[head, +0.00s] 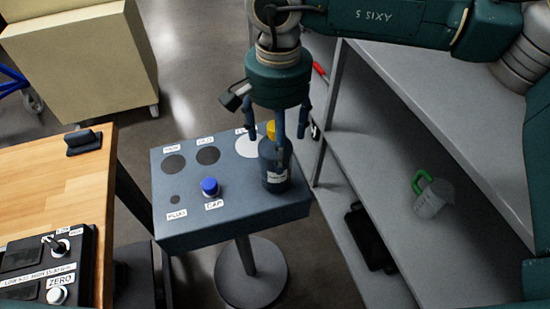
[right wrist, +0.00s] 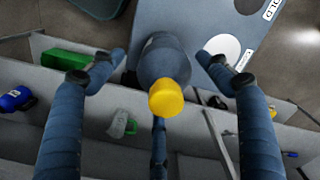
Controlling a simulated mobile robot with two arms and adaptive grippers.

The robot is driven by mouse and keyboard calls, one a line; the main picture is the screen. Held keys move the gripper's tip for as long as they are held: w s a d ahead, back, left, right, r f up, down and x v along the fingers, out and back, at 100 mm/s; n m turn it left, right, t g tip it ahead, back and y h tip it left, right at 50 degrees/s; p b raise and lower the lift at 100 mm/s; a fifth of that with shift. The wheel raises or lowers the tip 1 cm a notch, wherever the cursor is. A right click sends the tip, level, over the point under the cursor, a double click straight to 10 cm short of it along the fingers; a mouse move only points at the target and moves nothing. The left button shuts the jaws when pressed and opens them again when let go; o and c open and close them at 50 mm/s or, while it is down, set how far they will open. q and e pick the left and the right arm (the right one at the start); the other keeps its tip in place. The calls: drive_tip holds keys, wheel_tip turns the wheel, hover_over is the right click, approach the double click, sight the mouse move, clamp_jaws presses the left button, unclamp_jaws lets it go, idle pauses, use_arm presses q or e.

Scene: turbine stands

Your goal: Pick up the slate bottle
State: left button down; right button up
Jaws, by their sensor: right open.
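The slate bottle (head: 267,165) stands upright at the right end of the small dark stand (head: 238,213). It has a yellow cap (right wrist: 165,98) and a white label. My right gripper (head: 277,138) points down from above, open, with its fingers spread around the upper part of the bottle. In the right wrist view the bottle (right wrist: 163,60) sits between the spread fingers, with gaps on both sides. One finger hides part of the bottle in the head view. My left gripper is not in view.
The stand top has dark circles, a white circle (head: 248,147) behind the bottle and a blue knob (head: 210,187) labelled CAP. A grey shelf unit (head: 345,150) rises close on the right, holding a clear jug (head: 433,200). A wooden table (head: 60,185) is at left.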

sight(272, 182)
drive_tip(key=f+p, duration=0.1)
drive_tip(key=f, duration=0.1)
drive_tip(key=f+p, duration=0.1)
drive_tip(key=f, duration=0.1)
drive_tip(key=shift+w+a+f, duration=0.15)
drive_tip(key=shift+a+f, duration=0.05)
drive_tip(key=shift+f, duration=0.15)
drive_tip(key=c, duration=1.2)
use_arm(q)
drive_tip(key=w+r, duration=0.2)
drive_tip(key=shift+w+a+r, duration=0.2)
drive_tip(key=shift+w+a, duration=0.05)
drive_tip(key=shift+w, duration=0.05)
use_arm(e)
drive_tip(key=c, duration=0.4)
